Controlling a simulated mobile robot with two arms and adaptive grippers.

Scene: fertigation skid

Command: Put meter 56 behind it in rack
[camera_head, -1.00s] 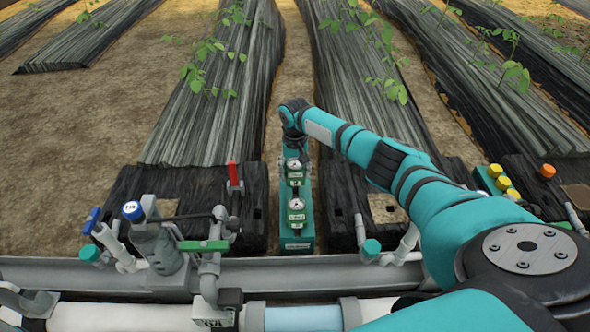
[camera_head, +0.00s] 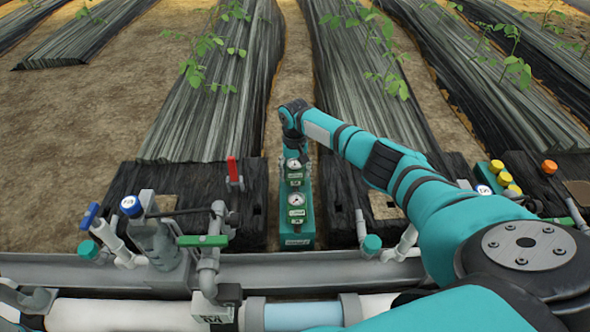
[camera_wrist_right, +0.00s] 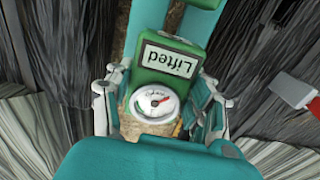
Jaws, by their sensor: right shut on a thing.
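The meter numbers are too small to read. My left gripper is out of view.
A red-handled valve (camera_head: 233,172) stands left of the rack. A grey rail (camera_head: 290,267) crosses in front. Yellow caps (camera_head: 503,179) stand at the right.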

